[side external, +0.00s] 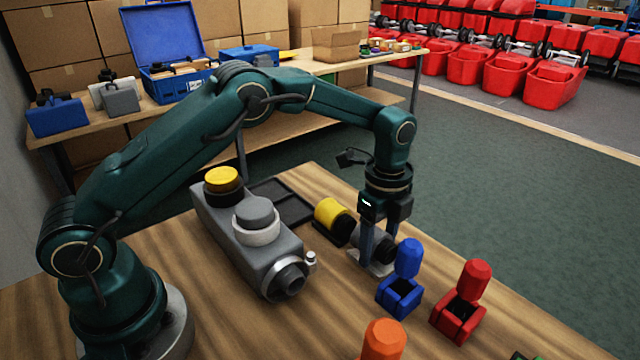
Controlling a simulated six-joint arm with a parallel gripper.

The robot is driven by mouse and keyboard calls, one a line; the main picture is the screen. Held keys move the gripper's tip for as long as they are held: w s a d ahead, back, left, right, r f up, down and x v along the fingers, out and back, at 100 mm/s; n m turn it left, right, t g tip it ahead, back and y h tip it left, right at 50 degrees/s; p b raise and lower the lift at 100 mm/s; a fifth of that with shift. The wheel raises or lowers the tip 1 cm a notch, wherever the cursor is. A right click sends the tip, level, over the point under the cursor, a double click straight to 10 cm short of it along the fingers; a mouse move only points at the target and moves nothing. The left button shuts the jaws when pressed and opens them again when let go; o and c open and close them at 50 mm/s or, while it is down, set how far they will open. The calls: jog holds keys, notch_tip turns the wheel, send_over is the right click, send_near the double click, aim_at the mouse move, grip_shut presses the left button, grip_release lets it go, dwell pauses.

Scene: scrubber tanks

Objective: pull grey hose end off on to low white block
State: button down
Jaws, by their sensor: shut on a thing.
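My gripper (378,250) points down at the right of the grey tank (250,255), its fingers shut on the grey hose end (381,243). The hose end is a dark grey cylinder lying roughly level, partly hidden by the fingers. It is apart from the tank. The low white block (381,270) shows under the gripper and hose end, mostly hidden. I cannot tell whether the hose end touches the block. The tank's front end has a round grey port (289,279) with a dark opening and nothing on it.
A yellow-and-black cylinder (333,219) lies just left of my gripper. A blue lidded box (401,291), a red one (459,318) and an orange piece (383,341) stand nearby in front. The tank top carries a yellow cap (222,180) and a grey cap (256,212). A black tray (287,204) lies behind.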

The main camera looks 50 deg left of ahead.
jog(key=shift+s+f, duration=0.1)
jog(key=shift+f, duration=0.45)
jog(key=shift+c, duration=0.2)
grip_release()
jog(key=r, duration=0.4)
jog(key=r+t, duration=0.1)
jog(key=r, duration=0.3)
jog(key=a+r+t, duration=0.1)
jog(key=r, duration=0.4)
jog(key=shift+w, duration=0.4)
jog(key=s+a+r+n+t, duration=0.2)
jog(key=s+a+r+n, duration=0.1)
jog(key=s+r, duration=0.4)
jog(key=s+a+r+n+t, duration=0.2)
jog(key=s+n, duration=0.5)
jog(key=s, duration=0.2)
jog(key=s+f+n, duration=0.5)
jog(key=f+n, duration=0.1)
jog(key=n, duration=0.2)
jog(key=shift+s+f, duration=0.2)
jog(key=shift+s, duration=0.2)
